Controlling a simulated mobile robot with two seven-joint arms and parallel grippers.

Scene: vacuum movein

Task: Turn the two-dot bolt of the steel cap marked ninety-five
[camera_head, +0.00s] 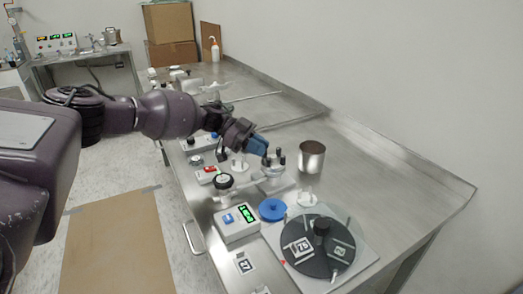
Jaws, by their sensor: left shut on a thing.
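My left gripper (270,156) reaches in from the left over the bench. It is shut on a small dark bolt knob at the top of a pale metal fitting (272,172). This fitting looks like the steel cap, but its number and the dots on its bolts are too small to read. Another dark knob (281,160) stands right beside the fingertips. The fingers partly hide the fitting and the held bolt. My right gripper is not in view.
A black round plate (322,262) with white labels sits on a pale board at the front. A blue disc (272,209), a box with a green display (236,223) and a steel cup (312,157) stand nearby. The bench's right side is clear.

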